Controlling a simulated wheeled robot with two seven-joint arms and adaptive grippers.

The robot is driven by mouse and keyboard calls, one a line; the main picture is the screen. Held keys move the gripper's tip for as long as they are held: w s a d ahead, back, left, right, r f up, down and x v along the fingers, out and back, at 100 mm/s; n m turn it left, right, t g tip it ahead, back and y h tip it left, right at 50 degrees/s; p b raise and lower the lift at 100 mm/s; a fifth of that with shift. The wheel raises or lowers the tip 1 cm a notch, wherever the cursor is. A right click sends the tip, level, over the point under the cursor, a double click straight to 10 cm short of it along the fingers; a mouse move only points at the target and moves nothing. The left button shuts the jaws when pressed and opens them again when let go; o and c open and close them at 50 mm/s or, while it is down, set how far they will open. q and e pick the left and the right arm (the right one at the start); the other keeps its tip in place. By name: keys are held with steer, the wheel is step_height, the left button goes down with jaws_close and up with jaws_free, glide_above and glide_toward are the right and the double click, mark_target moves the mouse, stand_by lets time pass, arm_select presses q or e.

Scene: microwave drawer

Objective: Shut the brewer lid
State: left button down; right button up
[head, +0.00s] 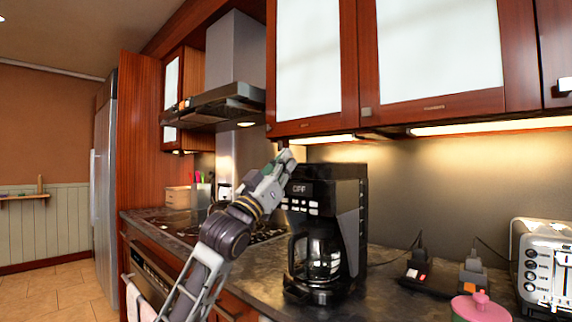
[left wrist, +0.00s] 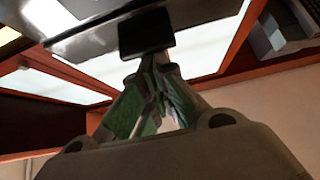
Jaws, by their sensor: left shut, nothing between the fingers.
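The brewer (head: 347,215) is a black coffee maker standing upright on the dark counter, with a row of pale buttons and a glass carafe (head: 317,256) in it. Its dark top (head: 340,171) looks nearly level in the head view; I cannot tell whether the lid is fully down. My left gripper (head: 285,157) is shut and empty, raised at the brewer's upper left edge. In the left wrist view the closed green-padded fingers (left wrist: 150,88) point up toward a dark block (left wrist: 147,33) that I cannot identify. Whether they touch anything is unclear. My right gripper is not in view.
Wall cabinets (head: 430,60) hang above the brewer, and a range hood (head: 215,104) is at the left. A toaster (head: 542,262), plugs on a power strip (head: 440,277) and a pink-lidded jar (head: 480,307) stand at the right. The stove lies behind my left arm.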

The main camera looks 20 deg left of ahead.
arm_select(q)
steer(key=shift+f, duration=0.45)
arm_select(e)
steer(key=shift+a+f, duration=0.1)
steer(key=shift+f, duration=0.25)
arm_select(q)
steer(key=shift+r, duration=0.1)
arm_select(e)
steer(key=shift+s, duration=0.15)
arm_select(q)
steer(key=shift+r+p, duration=2.15)
steer(key=shift+r, duration=0.1)
steer(key=v, duration=1)
steer(key=shift+s, duration=0.2)
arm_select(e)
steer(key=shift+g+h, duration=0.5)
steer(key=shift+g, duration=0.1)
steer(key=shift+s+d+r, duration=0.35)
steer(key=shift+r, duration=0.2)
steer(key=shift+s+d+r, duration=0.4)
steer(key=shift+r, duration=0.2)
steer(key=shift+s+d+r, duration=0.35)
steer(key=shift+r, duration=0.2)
arm_select(q)
steer(key=shift+f, duration=0.1)
